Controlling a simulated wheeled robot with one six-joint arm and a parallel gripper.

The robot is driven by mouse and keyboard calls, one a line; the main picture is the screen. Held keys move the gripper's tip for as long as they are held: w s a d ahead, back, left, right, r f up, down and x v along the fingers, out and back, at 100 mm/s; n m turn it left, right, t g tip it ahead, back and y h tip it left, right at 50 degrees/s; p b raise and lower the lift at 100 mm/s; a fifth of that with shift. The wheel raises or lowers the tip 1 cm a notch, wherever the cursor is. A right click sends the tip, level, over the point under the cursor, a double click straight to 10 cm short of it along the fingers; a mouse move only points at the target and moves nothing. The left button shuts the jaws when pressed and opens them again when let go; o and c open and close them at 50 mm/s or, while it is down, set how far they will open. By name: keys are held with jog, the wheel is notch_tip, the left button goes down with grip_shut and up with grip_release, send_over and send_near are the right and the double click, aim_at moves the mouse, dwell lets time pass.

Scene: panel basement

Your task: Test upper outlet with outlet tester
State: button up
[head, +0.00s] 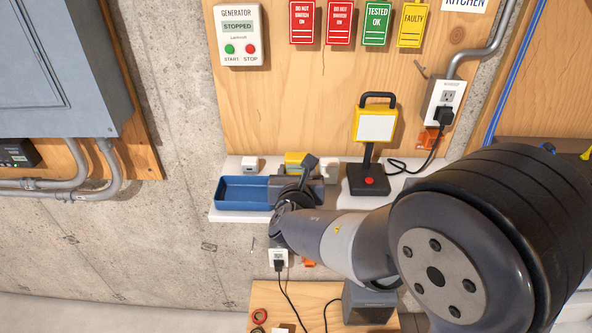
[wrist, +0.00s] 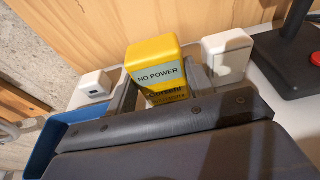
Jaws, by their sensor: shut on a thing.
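The yellow outlet tester (head: 295,158) is on the white shelf (head: 232,215), behind my gripper (head: 299,172). In the wrist view the tester (wrist: 152,54) stands between my gripper's two fingers (wrist: 160,88), and its grey face reads "NO POWER". My gripper is shut on it; its lower part is partly hidden by the gripper. Whether it still touches the shelf is unclear. The upper outlet (head: 447,97) is a white box on the board at right, with a black plug in its lower socket and its upper socket free.
A blue tray (head: 229,196) lies left of my gripper. A lower outlet (head: 278,256) is below.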

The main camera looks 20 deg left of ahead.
aim_at(297, 159)
jog(key=shift+r+p, duration=0.85)
jog(key=shift+r, duration=0.65)
jog(key=shift+r, duration=0.1)
